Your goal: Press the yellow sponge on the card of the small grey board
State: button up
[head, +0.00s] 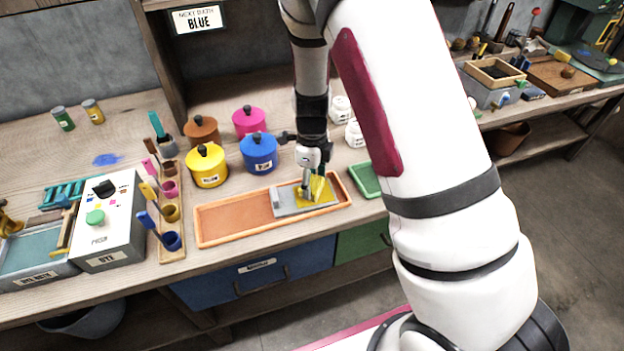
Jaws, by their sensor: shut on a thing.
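The small grey board (285,207) lies in the right part of a long terracotta tray (233,222). My gripper (314,186) points down over the right part of the board and is shut on the yellow sponge (319,187). A flat yellow area, which looks like the card (328,199), shows on the board around and below the sponge. The fingers and sponge cover part of it. I cannot tell whether the sponge touches the card or hangs just above it.
Yellow (207,169), blue (259,155), pink (249,121) and brown (202,131) lidded pots stand behind the tray. A green tray (366,180) lies to its right. A wooden rack (170,215) with coloured cups and a control box (108,230) stand left.

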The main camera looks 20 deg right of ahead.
jog(key=shift+f, duration=0.55)
dwell(1.4)
jog(key=shift+r, duration=0.1)
jog(key=shift+r+p, duration=1.85)
jog(key=shift+r, duration=1.6)
